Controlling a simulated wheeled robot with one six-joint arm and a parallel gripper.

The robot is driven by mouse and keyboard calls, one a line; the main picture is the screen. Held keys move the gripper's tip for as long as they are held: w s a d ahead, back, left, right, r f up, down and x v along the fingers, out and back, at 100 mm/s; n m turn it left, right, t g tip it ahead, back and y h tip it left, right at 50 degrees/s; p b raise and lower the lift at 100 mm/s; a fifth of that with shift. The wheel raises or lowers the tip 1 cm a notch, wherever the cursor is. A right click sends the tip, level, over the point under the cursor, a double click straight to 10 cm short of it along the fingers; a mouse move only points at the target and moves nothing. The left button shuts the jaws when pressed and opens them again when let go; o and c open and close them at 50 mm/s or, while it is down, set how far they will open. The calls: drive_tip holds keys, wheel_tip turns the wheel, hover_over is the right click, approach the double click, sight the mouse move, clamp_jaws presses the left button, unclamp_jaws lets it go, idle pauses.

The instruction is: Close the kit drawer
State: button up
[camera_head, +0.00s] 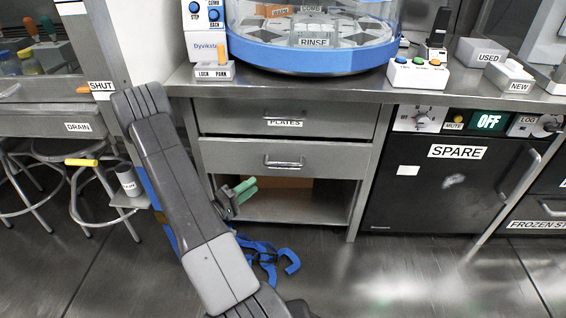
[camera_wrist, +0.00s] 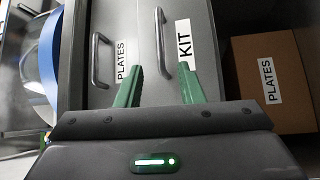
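The kit drawer (camera_wrist: 205,35) shows in the wrist view as a grey front with a bar handle and a KIT label. In the head view the lower drawer front (camera_head: 330,161), with a bar handle, sits under the PLATES drawer (camera_head: 225,117); no KIT label is readable there. I cannot tell how far it stands out. My gripper (camera_head: 248,189) is below that drawer front, before the open shelf, its green fingers pointing right. In the wrist view my gripper (camera_wrist: 159,82) is open, fingers apart and nothing between them, with the drawer front beyond. Contact cannot be judged.
A brown carton (camera_wrist: 285,105) labelled PLATES stands on the open shelf (camera_head: 300,211). A black SPARE unit (camera_head: 430,195) stands to the right. Stools (camera_head: 85,190) stand at the left. A blue tangled thing (camera_head: 270,258) lies below the cabinet. The floor at the right is clear.

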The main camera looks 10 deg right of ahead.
sight(282, 166)
drive_tip(key=b+x, duration=0.3)
drive_tip(key=x, duration=1)
drive_tip(key=shift+w+d+r, duration=0.1)
drive_tip(key=shift+d, duration=0.15)
clamp_jaws()
